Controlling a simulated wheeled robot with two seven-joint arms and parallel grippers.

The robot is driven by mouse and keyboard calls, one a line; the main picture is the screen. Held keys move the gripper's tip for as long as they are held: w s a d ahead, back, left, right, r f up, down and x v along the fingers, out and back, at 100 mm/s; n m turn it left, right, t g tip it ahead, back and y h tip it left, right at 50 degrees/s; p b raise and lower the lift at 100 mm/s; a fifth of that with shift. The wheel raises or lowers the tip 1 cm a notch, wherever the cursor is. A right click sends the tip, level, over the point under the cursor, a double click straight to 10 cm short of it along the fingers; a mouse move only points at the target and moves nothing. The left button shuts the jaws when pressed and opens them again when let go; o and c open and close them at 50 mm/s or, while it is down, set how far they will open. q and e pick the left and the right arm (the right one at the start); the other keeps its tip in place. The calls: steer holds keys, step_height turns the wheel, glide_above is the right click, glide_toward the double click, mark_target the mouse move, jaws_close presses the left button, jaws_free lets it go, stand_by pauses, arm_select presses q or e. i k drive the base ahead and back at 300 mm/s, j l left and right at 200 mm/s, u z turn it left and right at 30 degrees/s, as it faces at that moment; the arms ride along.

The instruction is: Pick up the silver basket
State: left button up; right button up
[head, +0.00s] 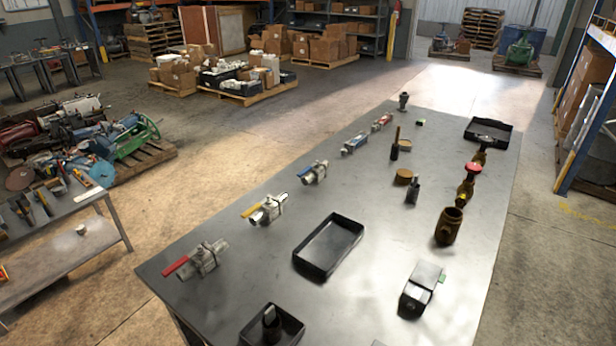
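I cannot make out a silver basket in the head view. The nearest in form are shallow black trays on the grey metal table (300,240): an empty one in the middle (329,246), one at the near edge (272,326) with a dark part in it, and one at the far right (488,133). A silver-topped black box (421,289) sits at the near right of the table. Neither of my grippers is in view.
Valves with red (196,260), yellow (266,209) and blue (314,172) handles line the table's left side. Brass fittings (449,226) stand on the right. A workbench with tools (60,215) is at left. Loaded pallets (240,85) stand behind; open floor lies between.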

mark_target(414, 187)
steer(key=k+l+u, duration=0.2)
steer(key=l+u, duration=0.45)
steer(key=u, duration=0.2)
steer(key=k+l+u, duration=0.1)
steer(key=u, duration=0.35)
steer(key=k+l+u, duration=0.1)
steer(key=u, duration=0.3)
steer(key=k+u, duration=0.2)
steer(key=u, duration=0.25)
steer(key=k+l+u, duration=0.1)
steer(key=u, duration=0.3)
steer(key=k+u, duration=0.2)
steer(key=u, duration=0.25)
steer(key=k+l+u, duration=0.2)
steer(key=u, duration=0.25)
steer(key=k+u, duration=0.7)
steer(key=u, duration=0.25)
steer(key=k+l+z, duration=0.1)
steer(key=k, duration=0.35)
steer(key=k+l, duration=0.1)
steer(key=k, duration=0.35)
steer(key=z, duration=0.05)
